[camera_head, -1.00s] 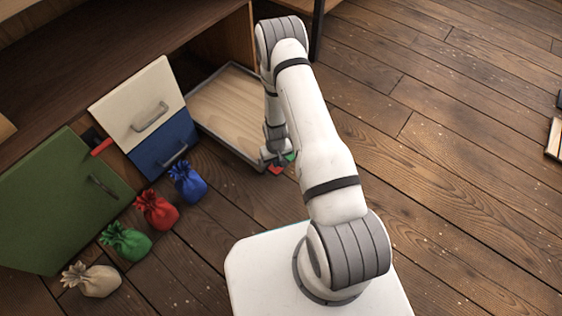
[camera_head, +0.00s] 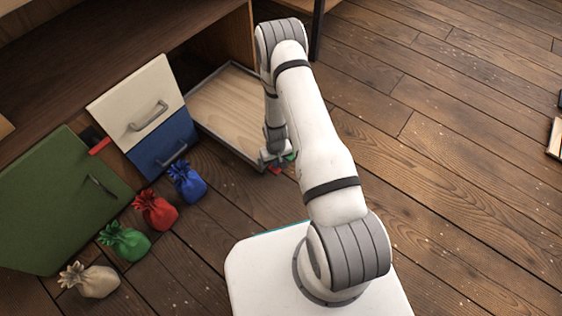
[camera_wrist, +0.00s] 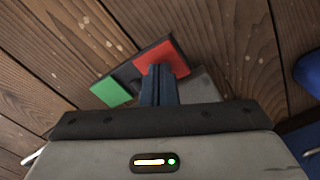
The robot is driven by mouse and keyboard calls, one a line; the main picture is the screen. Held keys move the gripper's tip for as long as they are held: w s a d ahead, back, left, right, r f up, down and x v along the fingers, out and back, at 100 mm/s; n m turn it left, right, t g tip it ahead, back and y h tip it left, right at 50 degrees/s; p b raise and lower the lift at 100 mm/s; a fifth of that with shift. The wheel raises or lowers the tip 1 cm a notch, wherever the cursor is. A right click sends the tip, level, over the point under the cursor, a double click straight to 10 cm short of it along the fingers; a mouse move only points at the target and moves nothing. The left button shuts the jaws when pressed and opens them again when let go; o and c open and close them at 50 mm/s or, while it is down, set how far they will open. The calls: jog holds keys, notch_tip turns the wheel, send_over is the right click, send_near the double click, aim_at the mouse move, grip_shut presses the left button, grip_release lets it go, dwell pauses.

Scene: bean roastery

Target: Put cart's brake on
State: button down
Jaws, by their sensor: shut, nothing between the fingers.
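A low wooden tray with a grey rim (camera_head: 237,146), which looks like the cart's deck, stands partly behind my arm. At its near right corner is a small two-ended pedal, red at one end and green at the other; it shows in the wrist view (camera_wrist: 128,77). The red end (camera_wrist: 163,59) lies by my fingertips and the green end (camera_wrist: 110,92) is to their left. My gripper (camera_wrist: 158,72) is shut and empty, its tips over the pedal's middle and red side. Contact cannot be told. In the head view my gripper (camera_head: 277,160) partly hides the pedal.
Blue (camera_head: 187,183), red (camera_head: 156,210), green (camera_head: 125,241) and cream (camera_head: 90,280) sacks lie on the floor at left. Behind them are a green panel (camera_head: 60,205), and cream (camera_head: 140,105) and blue (camera_head: 160,150) fronts with handles.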

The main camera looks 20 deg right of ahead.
jog(key=shift+f+b, duration=0.45)
jog(key=shift+f, duration=0.2)
jog(key=shift+r+p, duration=2.3)
jog(key=shift+r, duration=1.3)
notch_tip(320, 180, up, 43)
jog(key=t+p, duration=0.1)
jog(key=p, duration=1.3)
jog(key=s+r+p, duration=0.5)
jog(key=s+r, duration=0.2)
jog(key=r, duration=0.5)
jog(key=s+r+t+p, duration=0.1)
jog(key=s+r+p, duration=0.5)
jog(key=r, duration=0.7)
jog(key=s+r+m+p, duration=0.1)
jog(key=s+r+p, duration=0.5)
jog(key=r, duration=0.6)
jog(key=shift+s+a+r+t, duration=0.15)
jog(key=shift+s+r+t, duration=0.2)
jog(key=shift+s, duration=0.7)
